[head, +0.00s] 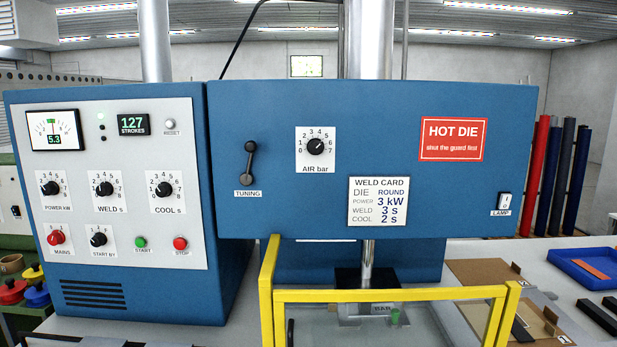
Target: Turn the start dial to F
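The start dial (98,239) is a small black knob labelled START BY on the light panel of the blue cabinet at the left. It sits in the bottom row, between the red MAINS knob (56,238) and the green START button (140,242). Its white pointer appears to point up and to the left. The letters around it are too small to read, so I cannot tell which one it points at. My gripper is not in view.
POWER, WELD (103,189) and COOL knobs sit above the dial. The red STOP button (180,243) is to the right. A yellow guard frame (395,295) stands in front of the press. Coloured pots (36,294) sit at the lower left. The space before the panel looks clear.

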